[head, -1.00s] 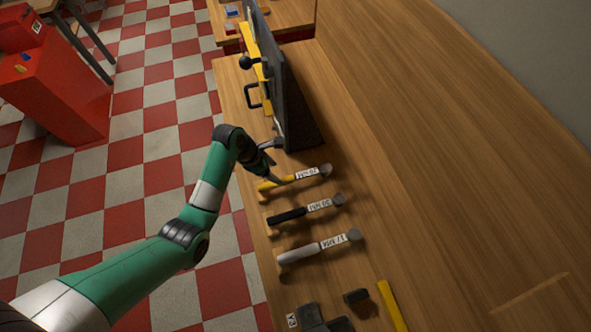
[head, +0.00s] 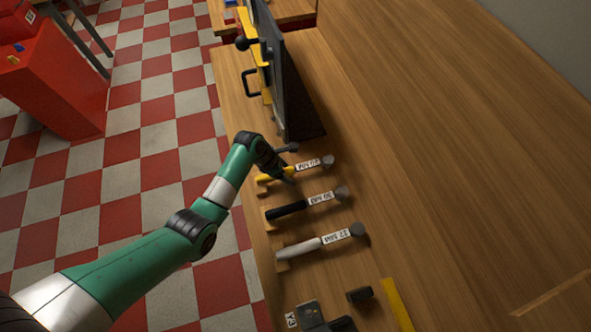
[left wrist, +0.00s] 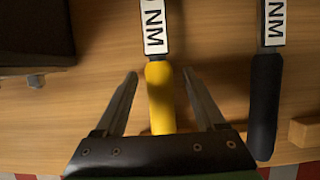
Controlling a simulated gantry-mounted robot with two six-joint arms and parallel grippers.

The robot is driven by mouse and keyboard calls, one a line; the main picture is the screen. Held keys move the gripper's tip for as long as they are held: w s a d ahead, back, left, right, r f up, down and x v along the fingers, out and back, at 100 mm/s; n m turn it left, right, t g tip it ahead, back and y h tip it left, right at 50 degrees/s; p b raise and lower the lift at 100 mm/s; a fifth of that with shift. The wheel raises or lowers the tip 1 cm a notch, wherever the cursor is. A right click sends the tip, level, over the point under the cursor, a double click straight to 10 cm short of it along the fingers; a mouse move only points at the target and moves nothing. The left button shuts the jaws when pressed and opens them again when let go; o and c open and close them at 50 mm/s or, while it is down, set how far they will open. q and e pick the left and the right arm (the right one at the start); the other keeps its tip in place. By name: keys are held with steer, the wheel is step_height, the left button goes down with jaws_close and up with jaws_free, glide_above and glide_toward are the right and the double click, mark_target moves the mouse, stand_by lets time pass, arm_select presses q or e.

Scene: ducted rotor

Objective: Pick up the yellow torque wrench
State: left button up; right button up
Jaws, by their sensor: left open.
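The yellow torque wrench (head: 300,171) lies across the wooden bench, with a white label on its shaft and a grey round head at its right end. In the left wrist view its yellow handle (left wrist: 160,95) lies between the two fingers. My left gripper (left wrist: 160,78) is open, with one finger on each side of the handle and a visible gap to both. In the head view my left gripper (head: 285,172) is over the wrench and partly covers its handle. My right gripper is in neither view.
A black-handled wrench (head: 308,203) and a grey-handled wrench (head: 320,243) lie nearer, roughly parallel. The black handle also shows in the left wrist view (left wrist: 265,105). A dark upright panel (head: 285,85) stands just beyond the yellow wrench. The bench to the right is clear.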

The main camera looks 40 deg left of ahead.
arm_select(q)
jaws_close()
steer(key=shift+r, duration=0.15)
